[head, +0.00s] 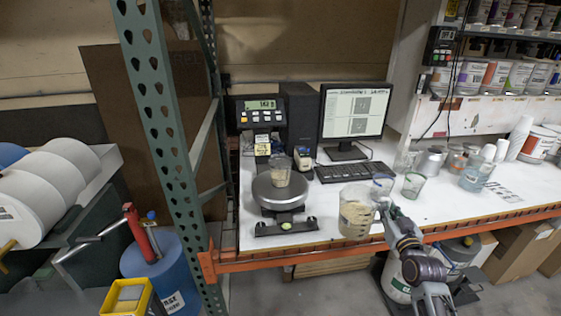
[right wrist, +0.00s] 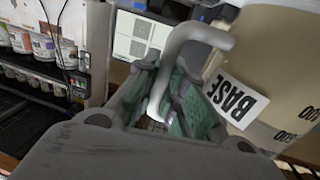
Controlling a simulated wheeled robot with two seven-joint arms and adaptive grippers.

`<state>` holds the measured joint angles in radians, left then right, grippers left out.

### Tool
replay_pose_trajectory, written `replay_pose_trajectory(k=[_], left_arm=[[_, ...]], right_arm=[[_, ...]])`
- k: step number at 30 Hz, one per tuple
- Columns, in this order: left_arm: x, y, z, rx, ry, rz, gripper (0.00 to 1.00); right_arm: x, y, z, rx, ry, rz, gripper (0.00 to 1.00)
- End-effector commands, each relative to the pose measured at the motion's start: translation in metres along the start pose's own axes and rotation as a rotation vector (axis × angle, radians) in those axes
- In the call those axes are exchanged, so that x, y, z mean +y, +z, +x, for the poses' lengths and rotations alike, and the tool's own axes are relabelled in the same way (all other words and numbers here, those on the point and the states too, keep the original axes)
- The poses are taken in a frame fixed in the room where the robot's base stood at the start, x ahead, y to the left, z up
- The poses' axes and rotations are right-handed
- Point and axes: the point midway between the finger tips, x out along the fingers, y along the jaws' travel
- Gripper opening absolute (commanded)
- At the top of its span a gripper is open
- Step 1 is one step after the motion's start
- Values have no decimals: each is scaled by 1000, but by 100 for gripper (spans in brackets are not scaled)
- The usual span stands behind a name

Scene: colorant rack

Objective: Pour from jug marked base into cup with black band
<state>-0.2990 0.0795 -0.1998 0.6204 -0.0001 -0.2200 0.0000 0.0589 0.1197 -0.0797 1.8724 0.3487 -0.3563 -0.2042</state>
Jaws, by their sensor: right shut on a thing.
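The jug marked BASE (head: 356,216) is a translucent jug with tan contents, near the table's front edge, roughly upright. Its BASE label (right wrist: 236,98) is readable in the right wrist view. My right gripper (head: 386,203) is at the jug's right side, shut on its pale handle (right wrist: 190,42), with the green finger pads (right wrist: 175,95) around it. I cannot tell whether the jug touches the table. A clear cup (head: 280,172) stands on the round scale pan (head: 280,191), left of the jug; a black band on it cannot be made out. My left gripper is out of view.
The scale display (head: 261,105) stands behind the pan. A monitor (head: 353,113) and keyboard (head: 342,172) are behind the jug. A clear cup (head: 414,184) and a jug with bluish contents (head: 477,174) stand to the right. A green rack post (head: 160,100) rises at left.

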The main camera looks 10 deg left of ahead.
Motion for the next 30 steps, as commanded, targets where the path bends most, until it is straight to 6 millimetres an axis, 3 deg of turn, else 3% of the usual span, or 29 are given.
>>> replay_pose_trajectory(k=[30], left_arm=[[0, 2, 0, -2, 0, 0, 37]], right_arm=[[-15, 71, -91, 4, 93, 5, 0]])
